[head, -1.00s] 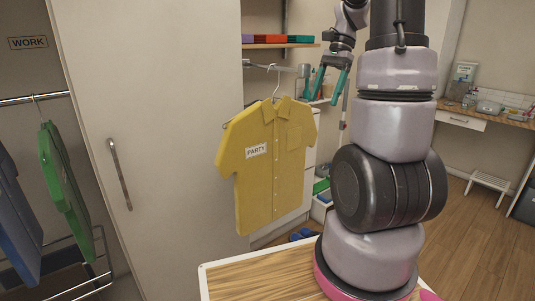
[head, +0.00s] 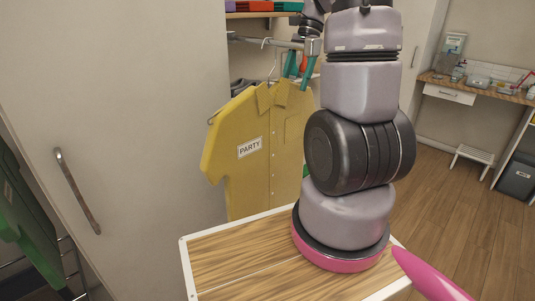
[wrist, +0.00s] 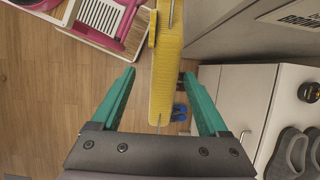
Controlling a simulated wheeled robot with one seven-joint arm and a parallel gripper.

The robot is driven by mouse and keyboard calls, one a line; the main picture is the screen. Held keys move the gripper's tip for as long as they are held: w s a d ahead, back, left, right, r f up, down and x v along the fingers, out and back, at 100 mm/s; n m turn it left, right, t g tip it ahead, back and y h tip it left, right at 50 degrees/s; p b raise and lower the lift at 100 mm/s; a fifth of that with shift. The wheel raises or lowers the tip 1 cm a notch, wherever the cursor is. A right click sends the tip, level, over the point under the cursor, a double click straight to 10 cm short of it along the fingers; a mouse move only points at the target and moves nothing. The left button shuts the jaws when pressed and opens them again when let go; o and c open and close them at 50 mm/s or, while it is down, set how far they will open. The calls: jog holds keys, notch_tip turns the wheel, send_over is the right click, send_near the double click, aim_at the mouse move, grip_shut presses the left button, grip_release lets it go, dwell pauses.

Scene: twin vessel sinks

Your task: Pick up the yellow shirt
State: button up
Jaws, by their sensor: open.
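The yellow shirt (head: 238,175) hangs on a wire hanger (head: 271,65) and bears a label reading PARTY (head: 250,147). My gripper (head: 297,80) is open, fingers pointing down, close to the shirt's collar and shoulder in the head view. In the wrist view the shirt (wrist: 166,95) is seen edge-on from above. It lies between the two teal fingers of my gripper (wrist: 158,74), nearer the right one, with space on both sides. My arm hides the shirt's right side in the head view.
The hanging rail (head: 262,41) runs beside my gripper, below a shelf with coloured folded items (head: 262,6). A wardrobe door (head: 130,120) stands at the left, with a green garment (head: 25,220) beyond it. Wooden floor (head: 440,220) is open at the right.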

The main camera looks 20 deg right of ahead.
aim_at(286, 98)
jog(key=shift+a+x, duration=0.15)
jog(key=shift+x, duration=1.45)
jog(key=shift+a+x, duration=0.15)
jog(key=shift+x, duration=1.4)
jog(key=shift+w+r, duration=0.15)
jog(key=shift+w, duration=0.05)
grip_shut()
